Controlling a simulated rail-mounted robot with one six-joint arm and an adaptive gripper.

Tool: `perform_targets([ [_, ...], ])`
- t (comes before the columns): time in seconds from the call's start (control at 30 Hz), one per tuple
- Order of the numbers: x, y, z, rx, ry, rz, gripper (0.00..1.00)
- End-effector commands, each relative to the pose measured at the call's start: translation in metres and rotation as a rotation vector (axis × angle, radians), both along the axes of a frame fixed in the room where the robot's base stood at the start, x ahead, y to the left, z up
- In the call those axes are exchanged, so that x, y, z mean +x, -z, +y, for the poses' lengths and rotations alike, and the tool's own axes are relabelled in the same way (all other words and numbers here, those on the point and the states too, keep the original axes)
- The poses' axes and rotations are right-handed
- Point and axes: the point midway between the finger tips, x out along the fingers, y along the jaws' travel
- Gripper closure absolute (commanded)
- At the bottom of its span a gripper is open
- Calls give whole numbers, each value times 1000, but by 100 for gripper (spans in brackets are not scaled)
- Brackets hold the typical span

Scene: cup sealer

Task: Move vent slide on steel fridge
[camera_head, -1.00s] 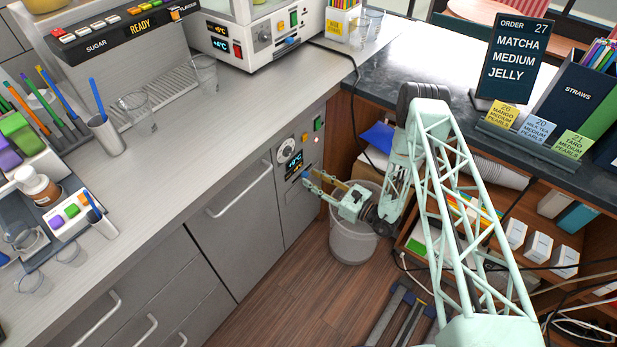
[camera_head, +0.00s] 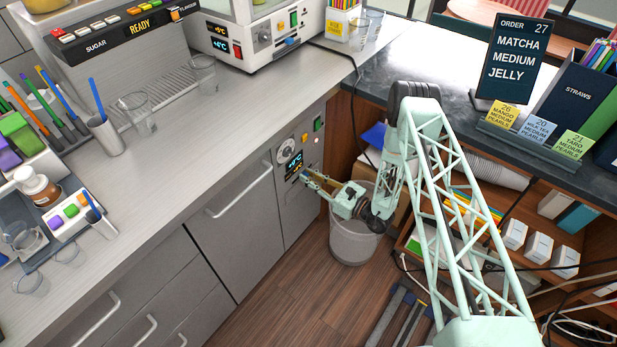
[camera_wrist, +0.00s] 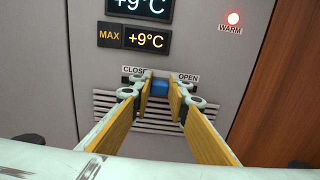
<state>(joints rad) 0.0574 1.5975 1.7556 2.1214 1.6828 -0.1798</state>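The steel fridge panel (camera_head: 290,205) is at the right end of the counter front in the head view. In the wrist view the blue vent slide (camera_wrist: 160,88) sits between the CLOSE and OPEN labels, above a slotted vent (camera_wrist: 160,121). My gripper (camera_wrist: 160,84) reaches to the panel with one yellow-padded finger on each side of the slide. The pads appear to touch its sides. In the head view my gripper (camera_head: 307,178) is just below the panel's display, its fingers close together. The slide is too small to make out clearly there.
The wrist view shows displays (camera_wrist: 145,40) reading +9°C and a lit red WARM lamp (camera_wrist: 233,18). A grey bin (camera_head: 355,242) stands under my wrist. A cabinet handle (camera_head: 240,192) is left of the panel. The wooden shelf unit is at the right.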

Motion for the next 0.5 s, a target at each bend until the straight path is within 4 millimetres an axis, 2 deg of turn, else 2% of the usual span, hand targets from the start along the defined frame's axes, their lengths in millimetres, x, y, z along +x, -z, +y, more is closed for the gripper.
perform_targets([
  [0.27,3,0,-2,0,1,-1,100],
  [0.5,22,1,-15,0,0,-2,100],
])
